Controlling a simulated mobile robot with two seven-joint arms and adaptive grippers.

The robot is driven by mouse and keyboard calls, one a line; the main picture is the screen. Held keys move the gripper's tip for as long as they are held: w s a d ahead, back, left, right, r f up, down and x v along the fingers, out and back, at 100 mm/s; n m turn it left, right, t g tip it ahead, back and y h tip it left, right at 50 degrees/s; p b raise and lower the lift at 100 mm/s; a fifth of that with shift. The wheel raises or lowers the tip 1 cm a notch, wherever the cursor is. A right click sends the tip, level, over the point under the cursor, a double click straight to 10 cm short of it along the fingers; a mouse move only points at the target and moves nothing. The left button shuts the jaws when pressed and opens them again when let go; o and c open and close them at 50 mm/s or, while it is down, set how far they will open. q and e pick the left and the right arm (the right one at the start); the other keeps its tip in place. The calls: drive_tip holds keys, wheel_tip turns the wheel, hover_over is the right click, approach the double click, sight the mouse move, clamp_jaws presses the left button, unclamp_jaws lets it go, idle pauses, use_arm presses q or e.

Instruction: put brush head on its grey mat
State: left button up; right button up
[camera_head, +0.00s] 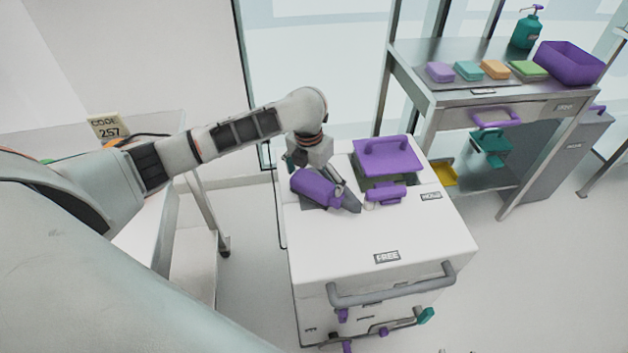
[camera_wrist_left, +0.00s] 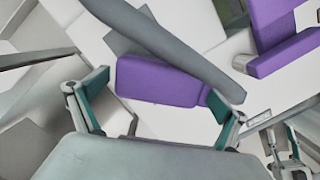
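The purple brush head (camera_head: 315,188) lies on the white cart top, below my left gripper (camera_head: 312,170). A small dark grey patch of mat (camera_head: 308,206) shows at its lower edge; the arm and brush head hide much there. In the left wrist view the purple block (camera_wrist_left: 160,82) sits beyond and between the teal pads of my left gripper (camera_wrist_left: 157,98). The pads stand wide apart, with a narrow gap at the left pad. A long grey bar (camera_wrist_left: 170,45) crosses above the block. Linkage with teal at the wrist view's lower right may be my right gripper (camera_wrist_left: 285,145); it is unclear.
A purple lid with a handle (camera_head: 388,157) and a smaller purple piece (camera_head: 385,193) are right of the brush head. The cart's front top near the FREE label (camera_head: 387,257) is clear. A steel shelf table (camera_head: 470,95) holds several coloured blocks and a purple bin (camera_head: 570,63).

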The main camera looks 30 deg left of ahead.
sight(311, 185)
use_arm(q)
wheel_tip(311, 185, up, 12)
drive_tip(key=s+p, duration=0.1)
drive_tip(key=p, duration=0.2)
drive_tip(key=shift+s+r, duration=0.15)
drive_tip(key=shift+s, duration=0.05)
drive_tip(key=shift+s+a, duration=0.1)
idle(0.5)
